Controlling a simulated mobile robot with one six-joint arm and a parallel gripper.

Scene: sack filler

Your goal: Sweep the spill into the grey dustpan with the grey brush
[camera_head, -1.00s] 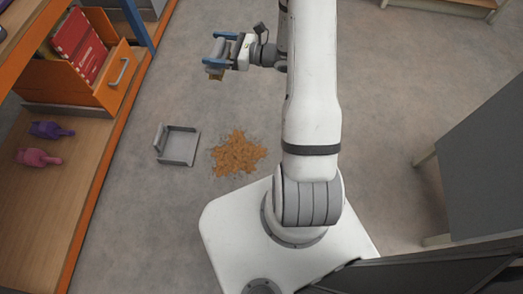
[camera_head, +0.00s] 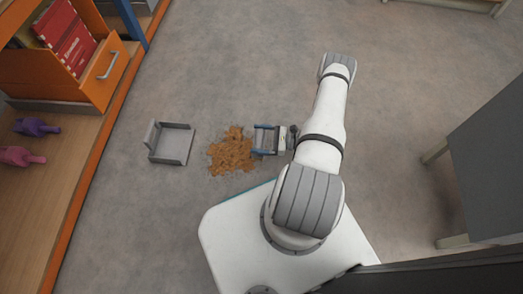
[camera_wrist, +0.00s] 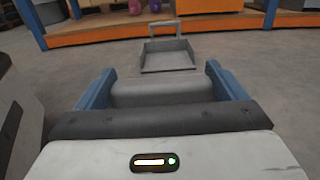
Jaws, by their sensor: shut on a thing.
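The orange-brown spill (camera_head: 231,153) lies in a loose patch on the grey floor. The grey dustpan (camera_head: 171,143) lies flat to its left, a short gap away. My gripper (camera_head: 265,139) is low at the right edge of the spill. It is shut on the grey brush (camera_wrist: 160,92), which shows as a grey block between the blue fingers in the wrist view. The dustpan is also straight ahead in the wrist view (camera_wrist: 168,56). The brush's bristles and the spill are hidden there.
A wooden shelf (camera_head: 62,190) with an orange edge stands at the left. A dark table (camera_head: 495,150) stands at the right. The floor beyond the spill is clear.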

